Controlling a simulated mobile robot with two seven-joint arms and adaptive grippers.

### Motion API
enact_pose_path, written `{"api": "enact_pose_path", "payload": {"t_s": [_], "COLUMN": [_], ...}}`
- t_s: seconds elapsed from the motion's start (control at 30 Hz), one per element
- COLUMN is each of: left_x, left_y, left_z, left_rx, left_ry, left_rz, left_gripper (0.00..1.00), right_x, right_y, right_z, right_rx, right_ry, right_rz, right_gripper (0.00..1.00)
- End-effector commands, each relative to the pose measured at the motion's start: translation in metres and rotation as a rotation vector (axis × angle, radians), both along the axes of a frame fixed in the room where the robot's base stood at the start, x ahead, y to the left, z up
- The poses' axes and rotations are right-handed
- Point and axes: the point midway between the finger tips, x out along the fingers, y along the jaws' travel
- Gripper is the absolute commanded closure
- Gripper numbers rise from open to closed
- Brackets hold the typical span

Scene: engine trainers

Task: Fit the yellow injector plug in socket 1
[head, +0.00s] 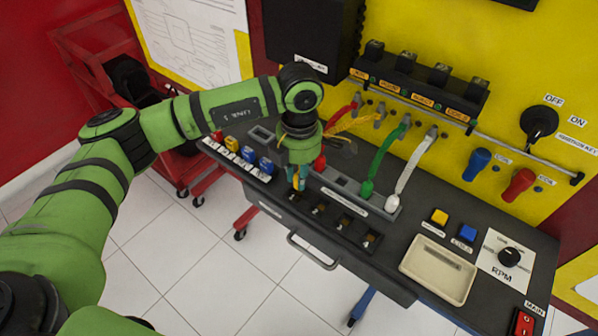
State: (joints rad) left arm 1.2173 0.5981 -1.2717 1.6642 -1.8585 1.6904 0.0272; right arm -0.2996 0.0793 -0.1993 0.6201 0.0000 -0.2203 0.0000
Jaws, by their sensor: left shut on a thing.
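My left gripper (297,178) points down over the left end of a dark strip with a row of sockets (345,223) along the bench front. It is shut on the yellow injector plug, which is mostly hidden between the fingers. The plug's yellow cable (352,124) runs from behind the gripper to the wall rail. The leftmost socket is right below the fingertips and largely covered. I cannot tell whether the plug touches it. The red plug (320,162), green plug (367,188) and white plug (392,203) stand in a grey holder (345,186) behind the strip.
A beige tray (438,268), yellow button (439,217), blue button (467,232) and RPM knob (509,257) are on the right of the bench. Several coloured terminals (248,153) line the left. A metal handle (310,253) sticks out at the front. Cables hang close behind the gripper.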

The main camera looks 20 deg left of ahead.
Motion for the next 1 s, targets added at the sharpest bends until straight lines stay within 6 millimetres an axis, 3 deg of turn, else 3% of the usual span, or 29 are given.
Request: {"api": "enact_pose_path", "payload": {"t_s": [0.9, 0.93, 1.0], "left_x": [0.0, 0.0, 0.0], "left_y": [0.0, 0.0, 0.0], "left_z": [-0.015, -0.014, -0.014], "left_rx": [0.0, 0.0, 0.0], "left_ry": [0.0, 0.0, 0.0], "left_rz": [0.0, 0.0, 0.0], "left_gripper": [0.99, 0.69, 0.65], "right_x": [-0.001, 0.0, 0.0], "right_y": [0.0, 0.0, 0.0], "right_z": [-0.014, -0.014, -0.013], "right_rx": [0.0, 0.0, 0.0], "right_ry": [0.0, 0.0, 0.0], "right_rz": [0.001, 0.001, 0.001], "right_gripper": [0.6, 0.6, 0.6]}}
